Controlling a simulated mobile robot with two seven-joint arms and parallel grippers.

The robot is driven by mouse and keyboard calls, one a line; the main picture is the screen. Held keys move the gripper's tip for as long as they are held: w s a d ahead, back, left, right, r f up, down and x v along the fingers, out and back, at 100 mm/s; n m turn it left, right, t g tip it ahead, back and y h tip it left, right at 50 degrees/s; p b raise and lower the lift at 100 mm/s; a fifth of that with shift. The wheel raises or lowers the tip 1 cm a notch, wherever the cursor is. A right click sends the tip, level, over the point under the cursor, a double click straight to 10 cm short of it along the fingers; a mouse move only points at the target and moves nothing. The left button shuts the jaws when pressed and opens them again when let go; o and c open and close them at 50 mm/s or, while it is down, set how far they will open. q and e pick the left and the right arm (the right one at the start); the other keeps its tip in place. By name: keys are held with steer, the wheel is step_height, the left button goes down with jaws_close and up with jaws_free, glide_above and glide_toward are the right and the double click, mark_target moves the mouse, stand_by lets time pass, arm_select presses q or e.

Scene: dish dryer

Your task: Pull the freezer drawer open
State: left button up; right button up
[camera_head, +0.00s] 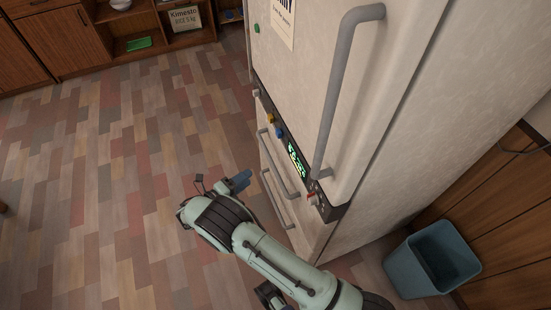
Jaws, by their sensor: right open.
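The cream fridge-freezer (428,100) stands at the right with its doors shut. Below its dark display panel (296,158) are closed freezer drawers. The upper drawer handle (276,163) and the lower drawer handle (276,199) are grey bars. My right arm comes in from the bottom. My right gripper (243,181) has blue-grey fingers, is open and empty, and is just left of the drawer handles, apart from them in the picture. The lower part of the drawer fronts is partly hidden by my arm. My left gripper does not show.
A long grey door handle (340,85) juts out above the drawers. A blue-grey bin (432,260) stands at the lower right beside wooden panelling. Wooden cabinets (62,40) and open shelves line the back left. The tiled floor (110,170) left of the fridge is clear.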

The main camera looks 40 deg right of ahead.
mark_target(271, 160)
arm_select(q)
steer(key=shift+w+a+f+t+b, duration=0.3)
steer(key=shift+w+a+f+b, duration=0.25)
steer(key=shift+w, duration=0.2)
arm_select(e)
steer(key=d, duration=0.4)
steer(key=d+f, duration=0.1)
steer(key=d, duration=0.3)
steer(key=w+d+f, duration=0.1)
steer(key=d, duration=0.3)
steer(key=shift+d+f, duration=0.2)
steer(key=shift+d, duration=0.15)
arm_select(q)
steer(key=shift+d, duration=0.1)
arm_select(e)
jaws_close()
